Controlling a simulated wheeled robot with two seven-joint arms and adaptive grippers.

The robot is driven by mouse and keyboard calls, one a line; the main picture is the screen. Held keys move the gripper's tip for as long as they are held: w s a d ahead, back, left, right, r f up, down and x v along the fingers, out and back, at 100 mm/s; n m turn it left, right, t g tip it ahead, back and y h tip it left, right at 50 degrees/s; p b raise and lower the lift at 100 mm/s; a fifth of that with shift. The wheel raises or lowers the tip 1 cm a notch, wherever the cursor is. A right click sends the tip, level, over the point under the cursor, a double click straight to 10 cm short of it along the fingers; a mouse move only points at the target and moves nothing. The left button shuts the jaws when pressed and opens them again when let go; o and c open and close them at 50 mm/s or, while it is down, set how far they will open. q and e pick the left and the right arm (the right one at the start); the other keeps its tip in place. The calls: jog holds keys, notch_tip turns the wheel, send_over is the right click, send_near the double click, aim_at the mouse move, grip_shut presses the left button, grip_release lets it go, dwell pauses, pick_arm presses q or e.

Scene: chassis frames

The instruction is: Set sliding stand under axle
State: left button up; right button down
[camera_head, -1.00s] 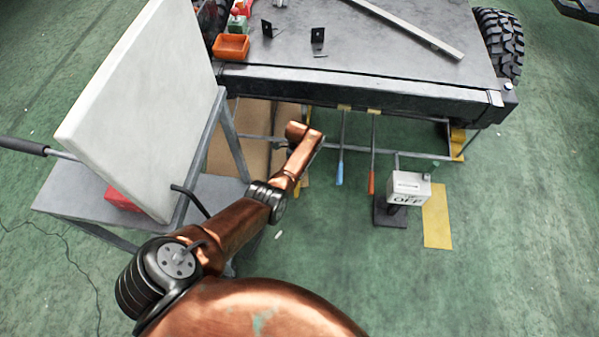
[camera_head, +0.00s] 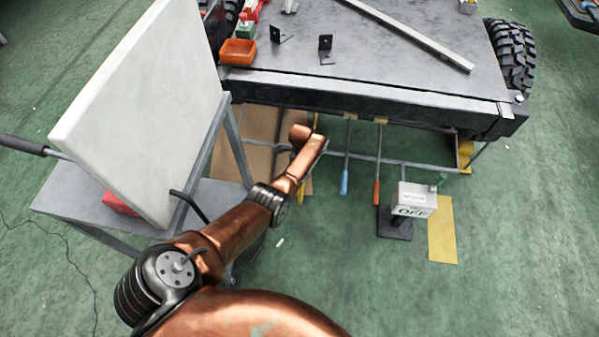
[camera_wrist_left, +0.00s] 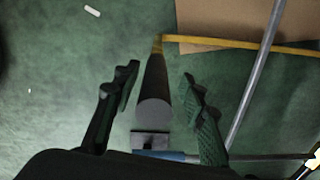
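My left arm (camera_head: 268,205) reaches toward the underside of the dark chassis frame (camera_head: 370,97); its gripper is hidden in the head view. In the left wrist view my left gripper (camera_wrist_left: 160,78) is open. A dark round post (camera_wrist_left: 154,88) with a grey end face lies between its two fingers, with a visible gap on each side. The post may be part of the sliding stand; I cannot tell for certain. A small dark plate (camera_wrist_left: 150,141) and a blue bar (camera_wrist_left: 172,156) show just below it. I cannot make out the axle. My right gripper is not in view.
A white panel (camera_head: 145,115) stands on a grey cart (camera_head: 75,188) at the left. Blue (camera_head: 344,182) and orange-red (camera_head: 376,192) handles hang under the frame's front edge. A box marked OFF (camera_head: 413,200) stands near a yellow floor patch (camera_head: 442,230). A tyre (camera_head: 512,55) is far right.

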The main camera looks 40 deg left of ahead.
pick_arm(q)
jog(key=shift+r, duration=0.1)
notch_tip(320, 180, up, 12)
jog(key=shift+f, duration=0.15)
dwell(0.5)
dwell(0.4)
